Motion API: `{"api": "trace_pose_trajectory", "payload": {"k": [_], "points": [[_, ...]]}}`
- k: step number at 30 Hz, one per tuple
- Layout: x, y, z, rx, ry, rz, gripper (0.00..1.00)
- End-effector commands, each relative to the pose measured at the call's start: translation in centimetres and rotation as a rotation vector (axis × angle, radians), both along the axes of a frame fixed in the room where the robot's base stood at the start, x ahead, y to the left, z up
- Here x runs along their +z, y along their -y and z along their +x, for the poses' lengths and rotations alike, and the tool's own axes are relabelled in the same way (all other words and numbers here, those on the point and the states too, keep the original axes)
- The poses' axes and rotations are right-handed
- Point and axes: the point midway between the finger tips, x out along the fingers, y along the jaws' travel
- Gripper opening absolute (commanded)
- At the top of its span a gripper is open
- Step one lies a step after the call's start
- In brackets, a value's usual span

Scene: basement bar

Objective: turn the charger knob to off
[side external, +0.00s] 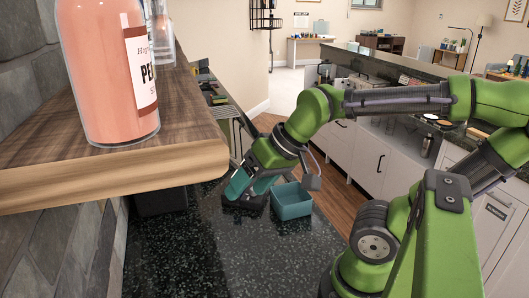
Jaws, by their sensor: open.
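A dark, low device (246,197) sits on the black speckled counter, and my gripper (238,190) is right at it. I cannot tell whether this device is the charger. No knob can be made out; the gripper and arm cover much of that spot. My gripper points down and left, with its teal fingers apart. Whether a finger touches the device cannot be told from this side.
A teal open box (292,200) stands just right of my gripper. A thick wooden shelf (120,160) with a pink bottle (106,70) fills the near left. A dark block (160,200) is below the shelf. The counter (235,260) in front is clear.

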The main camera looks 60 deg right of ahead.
Motion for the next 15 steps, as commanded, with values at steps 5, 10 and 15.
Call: {"api": "trace_pose_trajectory", "payload": {"k": [5, 10, 15], "points": [[-0.9, 3.3, 3.9, -0.148, -0.15, 0.089, 0.5], [-2.2, 9.2, 8.0, -0.53, -0.345, 0.232, 0.5], [-3.9, 16.3, 10.9, -1.052, -0.508, 0.332, 0.5]]}}
